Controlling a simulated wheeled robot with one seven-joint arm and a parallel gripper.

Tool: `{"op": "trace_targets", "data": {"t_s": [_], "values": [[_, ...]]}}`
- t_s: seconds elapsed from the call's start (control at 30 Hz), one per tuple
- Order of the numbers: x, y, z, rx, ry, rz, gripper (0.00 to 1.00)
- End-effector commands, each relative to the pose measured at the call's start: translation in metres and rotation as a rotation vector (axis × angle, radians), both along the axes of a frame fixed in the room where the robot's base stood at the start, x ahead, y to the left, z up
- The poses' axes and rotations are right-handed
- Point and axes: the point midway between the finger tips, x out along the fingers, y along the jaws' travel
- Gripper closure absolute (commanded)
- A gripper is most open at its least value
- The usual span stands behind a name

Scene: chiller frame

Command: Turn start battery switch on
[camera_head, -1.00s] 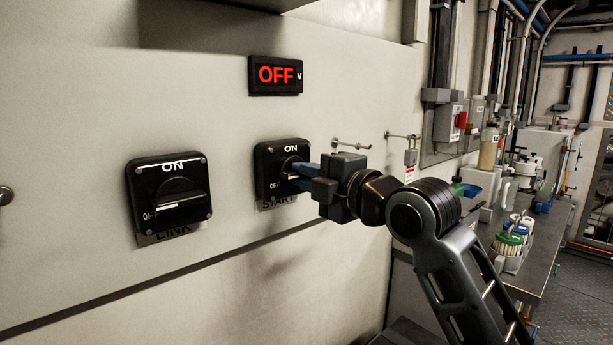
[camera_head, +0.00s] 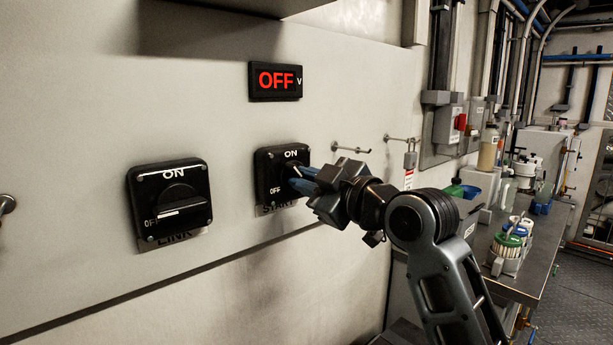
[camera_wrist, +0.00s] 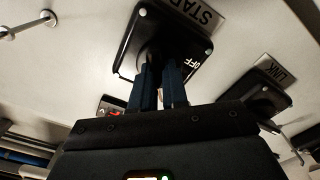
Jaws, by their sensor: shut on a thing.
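The start battery switch (camera_head: 268,163) is a black square plate on the pale wall panel, with ON above and OFF at its lower left. My gripper (camera_head: 298,180) is at its knob, its blue fingers shut on the knob, which they mostly hide. The gripper is rolled at a slant. In the wrist view the start switch (camera_wrist: 135,40) fills the upper middle, with the fingers (camera_wrist: 158,75) closed at it. The red display (camera_head: 275,81) above the switch reads OFF.
The link switch (camera_head: 170,202) sits to the left, its handle level at OFF. Metal hooks (camera_head: 352,148) jut from the panel to the right of the start switch. A bench (camera_head: 522,270) with bottles and containers stands at the right.

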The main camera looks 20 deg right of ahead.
Motion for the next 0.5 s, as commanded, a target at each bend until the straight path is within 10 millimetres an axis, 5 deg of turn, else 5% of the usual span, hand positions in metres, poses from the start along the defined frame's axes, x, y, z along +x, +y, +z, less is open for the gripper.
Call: {"op": "trace_targets", "data": {"t_s": [0.5], "values": [[0.0005, 0.0003, -0.0003, 0.442, 0.150, 0.000, 1.00]]}}
